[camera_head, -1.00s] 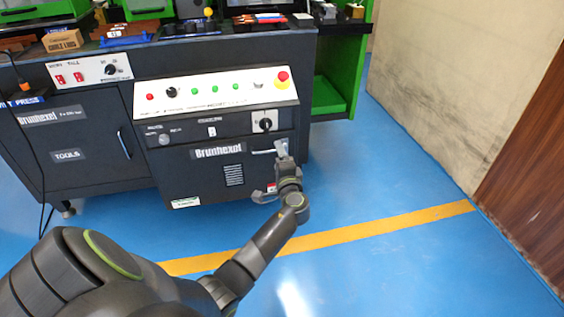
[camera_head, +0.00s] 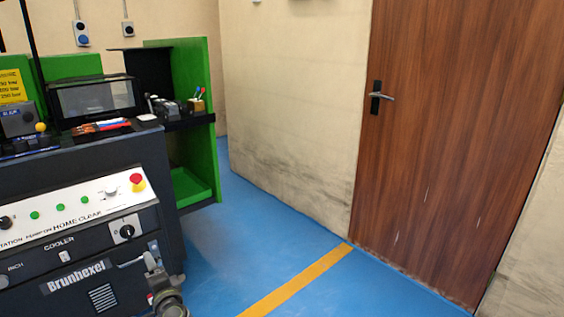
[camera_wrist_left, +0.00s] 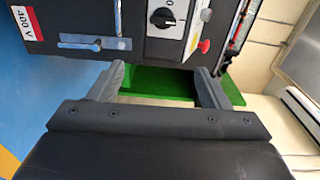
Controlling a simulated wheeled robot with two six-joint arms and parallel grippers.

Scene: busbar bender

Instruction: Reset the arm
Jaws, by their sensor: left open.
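My left gripper (camera_head: 151,280) is at the lower left of the head view, in front of the Brunhexel machine's dark front (camera_head: 122,290). Its two fingers are spread with nothing between them in the left wrist view (camera_wrist_left: 160,78). The machine's metal handle (camera_wrist_left: 93,42) lies beyond the left finger, and a black rotary switch (camera_wrist_left: 167,18) shows above the gap. In the head view the upper finger appears close to the handle's right end; I cannot tell if they touch. Most of my left arm is out of the head view. My right gripper is not in view.
A red emergency button (camera_head: 137,182) sits on the white control panel (camera_head: 75,210). A green cabinet (camera_head: 194,185) stands behind the machine. A brown door (camera_head: 455,140) is at the right. Blue floor (camera_head: 265,250) with a yellow line (camera_head: 300,280) is clear.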

